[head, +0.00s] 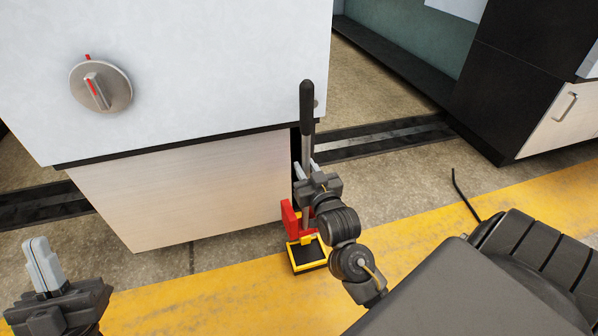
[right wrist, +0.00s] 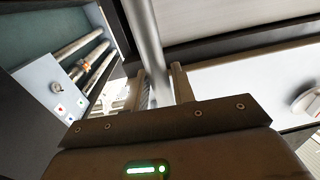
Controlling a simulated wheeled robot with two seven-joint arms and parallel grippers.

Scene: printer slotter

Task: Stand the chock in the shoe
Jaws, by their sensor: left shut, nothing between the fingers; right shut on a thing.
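The chock has a black handle (head: 306,100) on an upright grey rod, with a red part (head: 290,218) low down that I take to be its foot. My right gripper (head: 306,168) is shut on the rod below the handle; the rod (right wrist: 146,35) also shows between the fingers in the right wrist view (right wrist: 163,88). The shoe (head: 308,268), a yellow-rimmed black tray, lies on the floor beneath my right gripper. The red part overlaps its far left edge; my wrist hides whether they touch. My left gripper (head: 42,262) is shut and empty at the lower left.
A white cabinet (head: 190,70) with a round knob (head: 100,88) stands just behind and left of the chock. A floor rail (head: 385,138) runs behind it. A dark cabinet (head: 500,100) stands at the upper right. The yellow floor stripe (head: 200,298) is clear left of the shoe.

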